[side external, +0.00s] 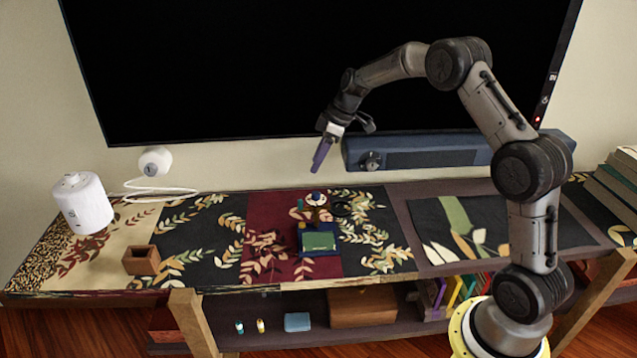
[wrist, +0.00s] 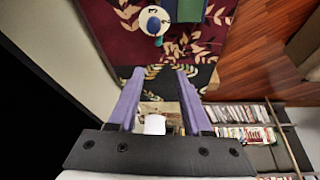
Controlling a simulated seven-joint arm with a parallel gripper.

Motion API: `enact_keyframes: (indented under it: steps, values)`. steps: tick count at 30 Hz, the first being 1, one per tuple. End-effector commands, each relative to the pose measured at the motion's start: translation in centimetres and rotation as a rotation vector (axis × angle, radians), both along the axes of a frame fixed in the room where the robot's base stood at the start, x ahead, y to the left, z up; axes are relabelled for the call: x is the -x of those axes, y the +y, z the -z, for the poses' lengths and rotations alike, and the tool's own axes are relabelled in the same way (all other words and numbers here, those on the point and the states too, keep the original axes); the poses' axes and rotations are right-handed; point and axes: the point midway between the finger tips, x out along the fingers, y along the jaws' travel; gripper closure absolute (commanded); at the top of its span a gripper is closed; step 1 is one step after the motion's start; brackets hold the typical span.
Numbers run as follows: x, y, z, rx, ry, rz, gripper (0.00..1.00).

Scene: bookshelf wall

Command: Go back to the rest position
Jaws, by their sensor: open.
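My gripper (side external: 322,153) is raised above the shelf top, in front of the large black screen. Its purple fingers point down in the side external view. In the wrist view my gripper (wrist: 160,75) shows two purple fingers spread apart, with nothing held between them. It touches none of the objects below.
Below are a blue tray with a green block (side external: 319,241) and a small round item (side external: 316,199). A dark soundbar (side external: 430,152) lies behind.

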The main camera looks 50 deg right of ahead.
Motion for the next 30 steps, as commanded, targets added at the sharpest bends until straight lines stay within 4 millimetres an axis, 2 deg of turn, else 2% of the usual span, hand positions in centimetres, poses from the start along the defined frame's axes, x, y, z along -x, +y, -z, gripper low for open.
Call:
enact_keyframes:
  steps: [2,5,6,9,11,15,19,23,27,30]
  values:
    - [-0.6,1.2,-3.3,0.022,-0.056,-0.023,0.51]
    - [0.1,3.9,-8.7,0.055,-0.129,-0.071,0.51]
    - [1.0,5.1,-10.8,0.070,-0.154,-0.093,0.51]
    - [4.1,8.0,-15.3,0.098,-0.198,-0.120,0.51]
    - [6.4,9.6,-17.4,0.108,-0.215,-0.119,0.51]
    - [12.5,12.6,-20.9,0.117,-0.244,-0.087,0.51]
    - [18.9,14.6,-22.2,0.108,-0.257,-0.023,0.51]
    - [25.5,15.6,-21.7,0.087,-0.257,0.073,0.51]
    - [31.7,15.7,-19.0,0.054,-0.234,0.212,0.51]
    - [34.9,15.2,-16.3,0.029,-0.196,0.330,0.51]
